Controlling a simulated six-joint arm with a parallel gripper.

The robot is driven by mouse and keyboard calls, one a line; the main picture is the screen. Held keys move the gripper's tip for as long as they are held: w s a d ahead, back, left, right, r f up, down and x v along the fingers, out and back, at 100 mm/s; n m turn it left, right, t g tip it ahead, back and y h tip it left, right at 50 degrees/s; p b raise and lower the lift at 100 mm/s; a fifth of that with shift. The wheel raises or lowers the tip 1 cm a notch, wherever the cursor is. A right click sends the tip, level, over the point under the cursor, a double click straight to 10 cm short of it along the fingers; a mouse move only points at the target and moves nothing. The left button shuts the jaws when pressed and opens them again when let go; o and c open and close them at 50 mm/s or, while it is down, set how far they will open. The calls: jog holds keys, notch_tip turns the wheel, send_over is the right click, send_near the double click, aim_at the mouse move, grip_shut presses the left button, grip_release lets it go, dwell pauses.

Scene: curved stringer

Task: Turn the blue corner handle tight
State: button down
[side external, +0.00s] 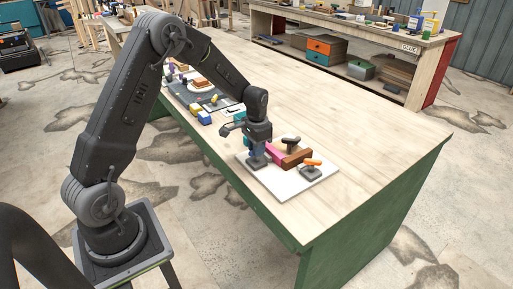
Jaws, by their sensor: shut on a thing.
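My gripper (257,144) points down over the left corner of a white board (289,191) on the workbench. It is shut on the blue corner handle (257,151), which shows only as a small blue patch between and under the jaws. A grey clamp base (257,162) stands under the handle on the board. The handle's exact angle, and whether the clamp is tight, cannot be told at this size.
On the board, right of my gripper, are a pink piece (273,153), a brown block (297,158), a dark handle (291,140) and an orange handle (313,162). The bench (350,110) is clear to the right.

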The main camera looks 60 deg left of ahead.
jog(key=shift+m, duration=1.2)
jog(key=c, duration=1)
grip_release()
jog(key=shift+c, duration=0.2)
notch_tip(320, 180, up, 14)
